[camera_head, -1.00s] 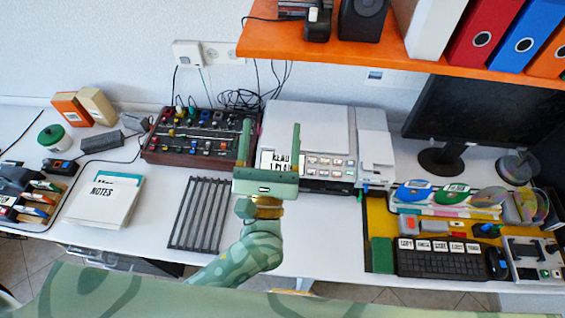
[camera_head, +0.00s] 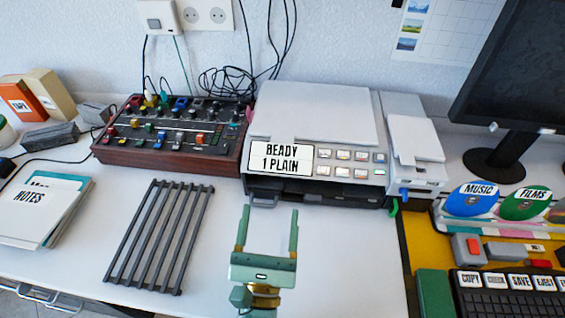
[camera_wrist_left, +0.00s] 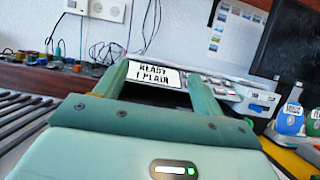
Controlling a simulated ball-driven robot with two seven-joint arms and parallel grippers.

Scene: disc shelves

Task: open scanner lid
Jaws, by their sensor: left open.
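The scanner (camera_head: 318,130) is a light grey printer-like machine at the back middle of the desk. Its flat lid (camera_head: 315,112) is down on top. A label reading "READY 1 PLAIN" (camera_head: 281,158) and several buttons are on its front panel. My left gripper (camera_head: 269,217) is open and empty, in front of the scanner and below its front edge in the head view. In the left wrist view, the two green fingers (camera_wrist_left: 155,82) point toward the scanner's front with the label (camera_wrist_left: 155,74) between them. My right gripper does not show.
A mixer panel (camera_head: 175,135) stands left of the scanner, and a small grey device (camera_head: 415,140) stands close on its right. A dark slatted rack (camera_head: 160,237) lies on the desk at left. Notes (camera_head: 42,212), a keyboard (camera_head: 515,290) and a monitor (camera_head: 515,75) lie further out. White desk around the gripper is clear.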

